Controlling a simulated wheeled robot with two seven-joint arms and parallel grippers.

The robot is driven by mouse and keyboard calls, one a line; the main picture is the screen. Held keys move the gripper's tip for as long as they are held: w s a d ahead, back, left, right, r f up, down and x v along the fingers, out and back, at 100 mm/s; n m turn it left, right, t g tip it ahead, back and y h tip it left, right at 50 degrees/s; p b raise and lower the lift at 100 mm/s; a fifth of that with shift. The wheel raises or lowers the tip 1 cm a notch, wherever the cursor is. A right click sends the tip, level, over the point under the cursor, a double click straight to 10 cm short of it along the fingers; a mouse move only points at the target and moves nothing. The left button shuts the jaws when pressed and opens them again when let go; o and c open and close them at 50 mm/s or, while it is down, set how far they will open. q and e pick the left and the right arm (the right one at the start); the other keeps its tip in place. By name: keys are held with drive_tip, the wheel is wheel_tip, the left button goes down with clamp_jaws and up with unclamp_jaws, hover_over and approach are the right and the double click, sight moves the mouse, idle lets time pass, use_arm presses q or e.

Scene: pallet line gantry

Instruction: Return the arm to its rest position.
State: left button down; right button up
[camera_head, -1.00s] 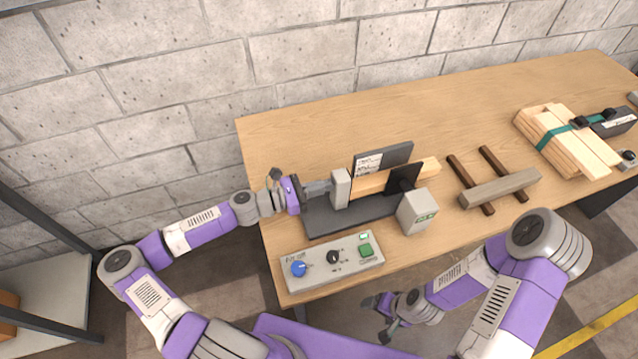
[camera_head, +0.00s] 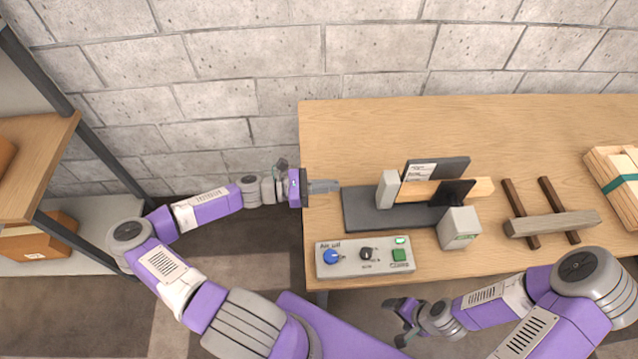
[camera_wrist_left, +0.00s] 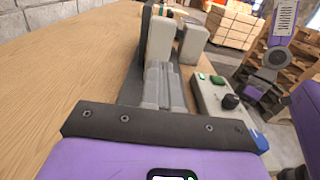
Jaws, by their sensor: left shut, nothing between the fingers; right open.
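My left arm comes in from the left in the head view, with its left gripper (camera_head: 324,186) at the left edge of the table. Its fingers are shut and empty. They point right, toward the dark fixture (camera_head: 362,208), and stand apart from its light grey block (camera_head: 388,189). The shut fingers also show in the left wrist view (camera_wrist_left: 165,86), with the fixture's grey block (camera_wrist_left: 161,42) beyond them. My right gripper (camera_head: 403,321) hangs low in front of the table's front edge, open and empty.
A control box (camera_head: 366,256) with a blue knob and green button lies at the front left of the table (camera_head: 480,120). A wooden bar (camera_head: 484,187) sits in the fixture. A wooden stand (camera_head: 552,224) and strapped boards (camera_head: 622,181) lie right. A shelf (camera_head: 38,165) stands at far left.

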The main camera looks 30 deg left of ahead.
use_arm(q)
drive_tip(key=v, duration=0.2)
drive_tip(key=shift+s+a, duration=0.15)
drive_tip(key=shift+a, duration=0.1)
